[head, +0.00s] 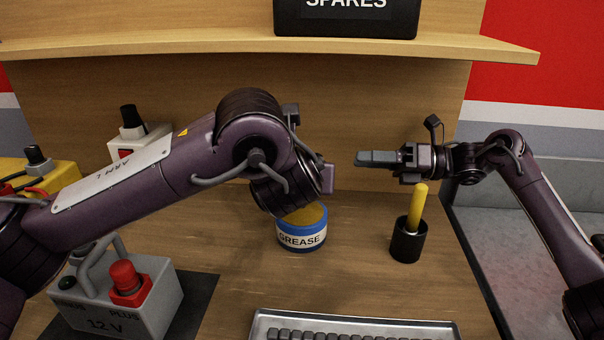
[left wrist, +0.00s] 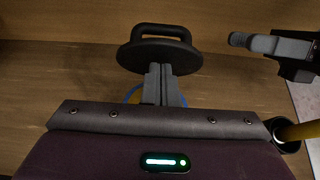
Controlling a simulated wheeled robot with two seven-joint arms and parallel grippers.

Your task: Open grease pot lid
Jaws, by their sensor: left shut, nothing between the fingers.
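The grease pot (head: 302,239) stands on the bench, with a white GREASE label and a blue rim; yellow shows at its top. My left arm covers part of it in the head view. The black round lid with a loop handle (left wrist: 155,52) shows in the left wrist view, beyond the pot's blue rim (left wrist: 133,95). It looks off the pot; I cannot tell what it rests on. My left gripper (left wrist: 161,72) is shut and empty, its fingers overlapping the lid's near edge in the picture. My right gripper (head: 360,158) points left, right of the pot, seen side-on.
A black cup (head: 408,243) with a yellow handle stands right of the pot. A grey 12 V box (head: 120,300) with a red knob is at front left. A keyboard (head: 350,330) lies at the front. A shelf (head: 200,42) holds a SPARES box (head: 347,22).

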